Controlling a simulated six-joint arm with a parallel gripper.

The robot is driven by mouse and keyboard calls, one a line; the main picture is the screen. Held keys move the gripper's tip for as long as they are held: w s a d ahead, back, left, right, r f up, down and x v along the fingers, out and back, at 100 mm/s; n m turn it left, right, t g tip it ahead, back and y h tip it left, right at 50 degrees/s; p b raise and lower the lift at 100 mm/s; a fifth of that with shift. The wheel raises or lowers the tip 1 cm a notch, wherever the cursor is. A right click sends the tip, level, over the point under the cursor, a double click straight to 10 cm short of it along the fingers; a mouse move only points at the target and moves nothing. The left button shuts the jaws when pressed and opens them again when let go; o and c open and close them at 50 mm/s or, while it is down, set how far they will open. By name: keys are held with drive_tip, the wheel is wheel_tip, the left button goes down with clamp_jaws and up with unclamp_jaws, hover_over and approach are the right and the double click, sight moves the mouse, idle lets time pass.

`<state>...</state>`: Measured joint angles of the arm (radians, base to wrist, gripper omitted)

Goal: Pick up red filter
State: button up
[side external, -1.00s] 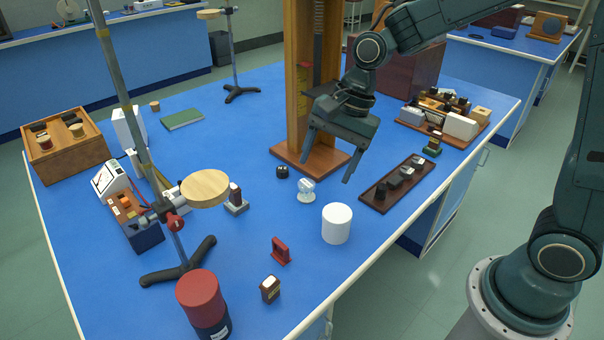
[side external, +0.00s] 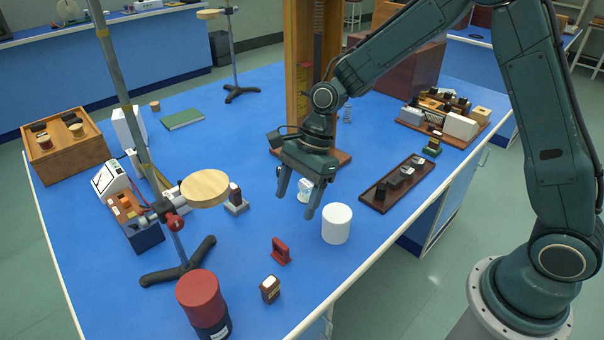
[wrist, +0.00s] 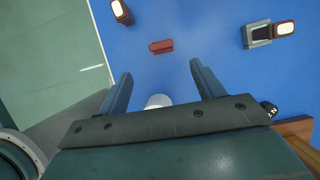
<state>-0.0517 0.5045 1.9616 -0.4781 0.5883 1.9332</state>
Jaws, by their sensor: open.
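The red filter (side external: 281,251) is a small dark red upright piece with a flat foot, standing on the blue bench near its front edge. In the wrist view the red filter (wrist: 161,46) shows as a short red bar, beyond my fingertips and roughly centred between them. My gripper (side external: 296,204) is open and empty, above the bench and up and to the right of the filter in the side view. Its two fingers also show in the wrist view (wrist: 160,80).
A white cylinder (side external: 337,223) stands close by my gripper, and a small white-topped block (side external: 270,289) stands near the filter. A red-topped canister (side external: 202,300) and a stand with a round wooden plate (side external: 205,188) are to the left. A dark rack (side external: 398,183) lies right.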

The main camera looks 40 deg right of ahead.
sight(281, 242)
drive_tip(key=x, duration=0.7)
drive_tip(key=shift+f, duration=0.25)
drive_tip(key=shift+a+f, duration=0.1)
drive_tip(key=shift+x, duration=2.4)
drive_tip(key=shift+w, duration=0.15)
drive_tip(key=c, duration=1.1)
